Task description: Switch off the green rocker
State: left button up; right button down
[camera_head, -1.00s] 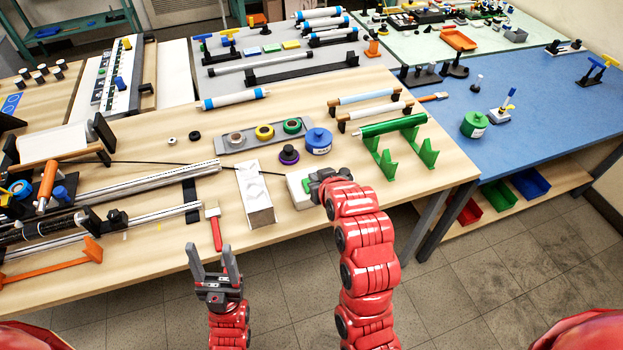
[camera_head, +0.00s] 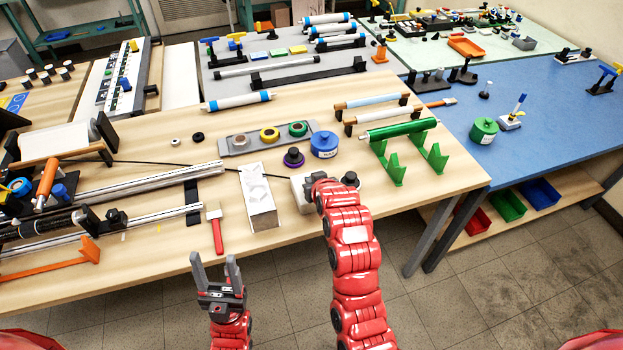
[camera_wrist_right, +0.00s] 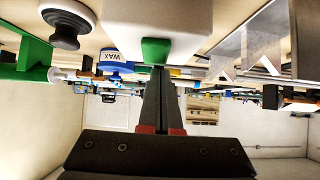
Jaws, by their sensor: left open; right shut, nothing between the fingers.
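The green rocker (camera_wrist_right: 155,50) sits on a white box (camera_wrist_right: 112,18) in the right wrist view. The same white box (camera_head: 301,192) lies near the table's front edge in the head view, partly hidden behind my right gripper (camera_head: 316,181). The rocker is hidden in that view. My right gripper (camera_wrist_right: 158,69) is shut and empty, with its fingertips right at the rocker's edge. I cannot tell whether they touch it. My left gripper (camera_head: 214,258) is open and empty, in front of the table's edge.
A white-grey block (camera_head: 258,200) stands left of the box. A blue wax jar (camera_head: 323,145) and a purple-black spool (camera_head: 293,158) are behind it. Green stands (camera_head: 392,170) with a green roll are to the right. A red-handled brush (camera_head: 217,235) lies at the left.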

jog(key=shift+w+f+g+b, duration=0.2)
jog(key=shift+f+g+b, duration=0.05)
jog(key=shift+g+b, duration=0.1)
jog(key=shift+a+f, duration=0.1)
jog(key=shift+f, duration=0.05)
jog(key=shift+s, duration=0.2)
